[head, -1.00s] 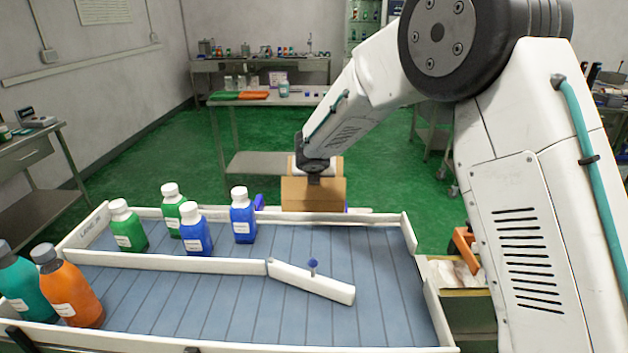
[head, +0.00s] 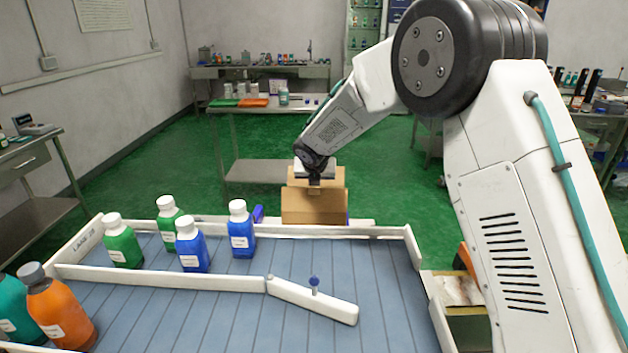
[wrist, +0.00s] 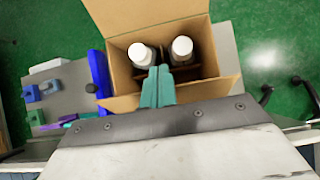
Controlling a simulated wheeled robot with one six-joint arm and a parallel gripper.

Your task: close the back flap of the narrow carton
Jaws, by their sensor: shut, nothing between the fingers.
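The narrow brown carton (head: 313,208) stands just beyond the far rail of the sorting table in the head view. In the wrist view the carton (wrist: 115,57) is open at the top, with two white-capped bottles (wrist: 181,50) inside, parted by a divider. A wide flap (wrist: 145,18) stands out from its upper edge there, and a smaller flap (wrist: 121,102) sticks out at lower left. My gripper (wrist: 157,87) has its teal fingers shut and empty over the carton's near edge. It also shows above the carton in the head view (head: 314,180). My gripper hides part of the near side.
Green and blue bottles (head: 188,245) stand on the sorting table left of the carton. A white rail (head: 330,232) lies between table and carton. In the wrist view, a blue part (wrist: 98,72) stands close at the carton's left.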

